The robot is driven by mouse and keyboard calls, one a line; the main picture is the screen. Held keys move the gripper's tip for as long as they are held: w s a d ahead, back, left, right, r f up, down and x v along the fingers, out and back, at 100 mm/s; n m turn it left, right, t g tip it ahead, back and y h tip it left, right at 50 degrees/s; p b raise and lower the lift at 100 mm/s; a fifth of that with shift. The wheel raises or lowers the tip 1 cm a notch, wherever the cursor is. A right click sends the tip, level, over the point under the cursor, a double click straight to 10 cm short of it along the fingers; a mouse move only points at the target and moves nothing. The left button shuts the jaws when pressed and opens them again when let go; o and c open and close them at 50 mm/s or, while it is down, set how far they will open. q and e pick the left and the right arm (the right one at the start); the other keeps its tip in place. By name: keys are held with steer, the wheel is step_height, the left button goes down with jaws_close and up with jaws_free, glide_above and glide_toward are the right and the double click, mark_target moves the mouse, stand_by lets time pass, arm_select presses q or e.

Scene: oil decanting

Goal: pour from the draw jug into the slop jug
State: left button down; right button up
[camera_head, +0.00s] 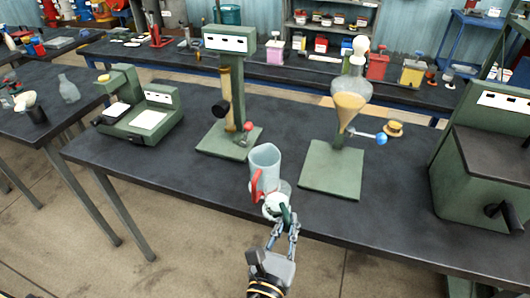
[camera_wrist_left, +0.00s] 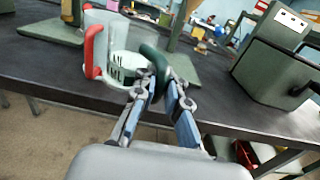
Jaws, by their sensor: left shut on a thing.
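A clear jug with a red handle (camera_head: 264,160) is near the front edge of the dark bench; it also shows at the left in the left wrist view (camera_wrist_left: 97,22). A smaller jug with a green handle and a pale, lettered body (camera_head: 275,206) is just in front of it. In the left wrist view, its body (camera_wrist_left: 122,65) overlaps the red-handled jug, so I cannot tell if they touch. My left gripper (camera_wrist_left: 156,84) is shut on the green handle. I cannot read which jug is draw or slop. My right gripper is not in view.
A green stand with a column (camera_head: 226,100) is behind the jugs. A flask of amber liquid (camera_head: 349,103) is on another stand to the right. A green boxy machine (camera_head: 480,160) is at far right. A low green instrument (camera_head: 140,118) is at left.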

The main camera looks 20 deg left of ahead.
arm_select(q)
steer(key=shift+d+r, duration=0.1)
steer(key=shift+d, duration=0.25)
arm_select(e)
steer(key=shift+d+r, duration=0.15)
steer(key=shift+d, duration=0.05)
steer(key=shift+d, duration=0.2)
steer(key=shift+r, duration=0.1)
arm_select(q)
step_height(320, 180, up, 9)
steer(key=n+g+h+p, duration=0.1)
steer(key=n+g+p, duration=0.35)
steer(key=p, duration=0.85)
glide_above(282, 190)
steer(key=shift+s+r+m+g, duration=0.1)
steer(key=shift+r+m+g, duration=0.1)
steer(key=shift+m+g, duration=0.45)
steer(key=shift+g, duration=0.3)
steer(key=shift+w+a+r+n+g+h+p, duration=0.25)
steer(key=shift+w+r+n+g+h+p, duration=0.2)
steer(key=shift+p, duration=0.35)
steer(key=shift+w+f, duration=0.1)
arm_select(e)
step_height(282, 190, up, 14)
